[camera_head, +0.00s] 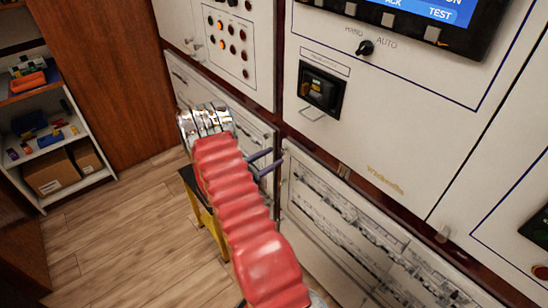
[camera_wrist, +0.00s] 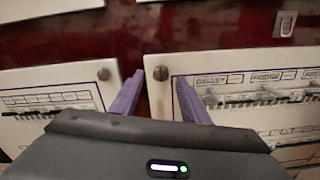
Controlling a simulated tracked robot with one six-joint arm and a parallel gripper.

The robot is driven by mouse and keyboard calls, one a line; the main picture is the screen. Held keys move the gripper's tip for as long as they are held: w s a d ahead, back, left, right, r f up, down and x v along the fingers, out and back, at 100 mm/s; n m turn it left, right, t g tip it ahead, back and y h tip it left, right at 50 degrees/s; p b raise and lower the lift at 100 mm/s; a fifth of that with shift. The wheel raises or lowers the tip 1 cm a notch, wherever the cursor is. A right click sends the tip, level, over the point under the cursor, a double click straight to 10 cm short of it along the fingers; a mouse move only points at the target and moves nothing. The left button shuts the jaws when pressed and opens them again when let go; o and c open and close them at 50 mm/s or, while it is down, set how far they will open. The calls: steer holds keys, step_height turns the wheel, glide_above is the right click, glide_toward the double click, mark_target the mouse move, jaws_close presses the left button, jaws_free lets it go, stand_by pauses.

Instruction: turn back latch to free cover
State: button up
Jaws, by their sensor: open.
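My gripper (camera_head: 277,156) is open in front of the breaker panels, and its two purple fingers also show in the wrist view (camera_wrist: 160,79). The right breaker cover (camera_wrist: 240,60) carries labels such as GALLEY and FRIDGE. A round knob (camera_wrist: 161,73) at its upper left corner appears between the fingers; contact cannot be told. A similar knob (camera_wrist: 103,74) sits on the left breaker cover (camera_wrist: 60,72). A small pale plate with a slot (camera_wrist: 285,23), perhaps the latch, is on the red strip above the right cover. In the head view a small tan fitting (camera_head: 343,171) sits at that cover's top edge.
A black recessed box (camera_head: 321,90) with a wire loop below it is above the right cover. A rotary switch (camera_head: 366,48) and a screen (camera_head: 430,15) are higher up. A yellow-legged stand (camera_head: 205,215) is partly behind my arm. Shelves (camera_head: 50,140) stand at left.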

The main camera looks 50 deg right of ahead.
steer(key=shift+x, duration=1.25)
steer(key=shift+c, duration=0.4)
